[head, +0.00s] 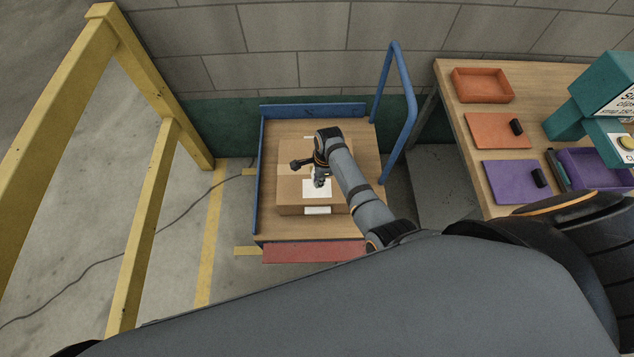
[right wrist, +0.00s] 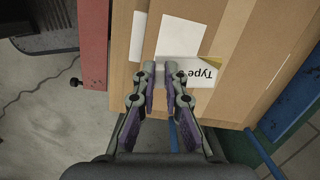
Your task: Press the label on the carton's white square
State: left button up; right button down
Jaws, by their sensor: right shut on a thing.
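The brown carton (head: 290,190) lies flat on a wooden-decked cart. Its white square (head: 310,190) is on the top face, and it also shows in the right wrist view (right wrist: 183,38). My right gripper (head: 320,181) points down over the square. In the right wrist view its fingertips (right wrist: 161,70) are close together on the left end of a white label (right wrist: 200,73) printed "Type", with a yellowish corner. The label overlaps the lower part of the square; whether it touches the carton I cannot tell. My left gripper is not in view.
The cart (head: 268,222) has a blue upright handle (head: 408,110) at right and a red front edge (head: 313,252). A yellow rail (head: 150,220) stands at left. A workbench (head: 455,90) with trays is at right, a block wall behind.

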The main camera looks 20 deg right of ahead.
aim_at(316, 196)
jog(key=shift+a+f+m, duration=0.15)
jog(key=shift+f+m, duration=0.45)
jog(key=shift+m, duration=0.5)
notch_tip(316, 196, down, 8)
jog(key=b, duration=0.9)
jog(key=shift+f+b, duration=0.3)
jog(key=shift+f, duration=0.25)
dwell(0.3)
jog(key=c, duration=1.3)
grip_release()
jog(key=shift+c, duration=0.2)
jog(key=shift+r, duration=0.2)
jog(key=r, duration=0.3)
jog(key=d+r, duration=0.1)
jog(key=r, duration=0.7)
jog(key=shift+s+d+r, duration=0.2)
jog(key=shift+r, duration=0.05)
